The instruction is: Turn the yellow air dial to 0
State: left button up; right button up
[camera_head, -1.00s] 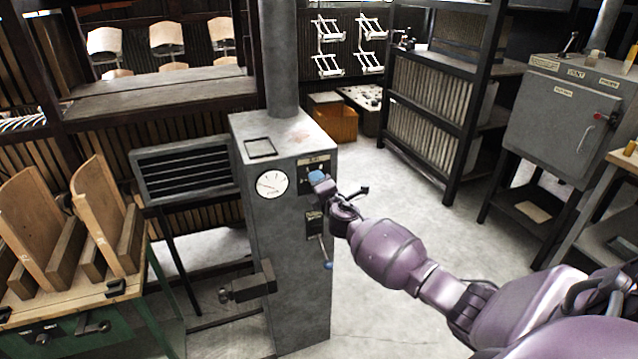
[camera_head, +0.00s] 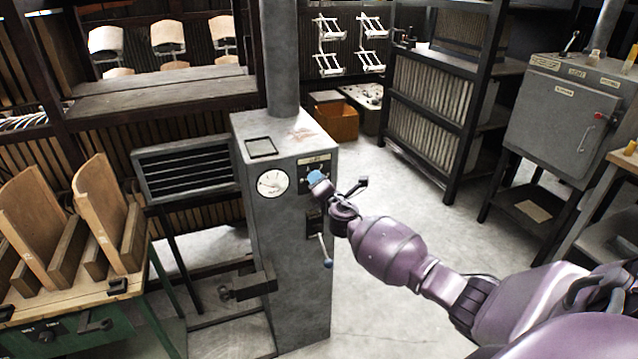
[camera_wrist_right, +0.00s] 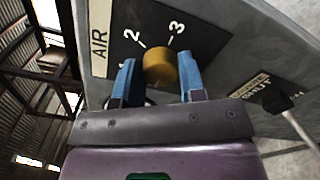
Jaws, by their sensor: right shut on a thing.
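The yellow air dial (camera_wrist_right: 158,67) sits on a black plate (camera_wrist_right: 205,35) marked AIR, with the numbers 2 and 3 visible beside it in the right wrist view. Any other numbers and the dial's pointer are hidden or unclear. My right gripper (camera_wrist_right: 160,80) has its blue fingers on both sides of the dial, shut on it. In the head view my right gripper (camera_head: 316,178) is at the upper front face of the grey cabinet (camera_head: 290,240), and it hides the dial there. My left gripper is not in view.
A round white gauge (camera_head: 272,183) is left of the plate on the cabinet. A wooden-topped bench (camera_head: 70,295) stands at left. The floor (camera_head: 400,185) behind my right arm is clear.

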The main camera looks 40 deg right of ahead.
jog(key=o, duration=0.9)
jog(key=shift+o, duration=0.2)
jog(key=p+v, duration=0.1)
jog(key=v, duration=0.9)
jog(key=shift+s+a, duration=0.2)
jog(key=shift+s, duration=0.15)
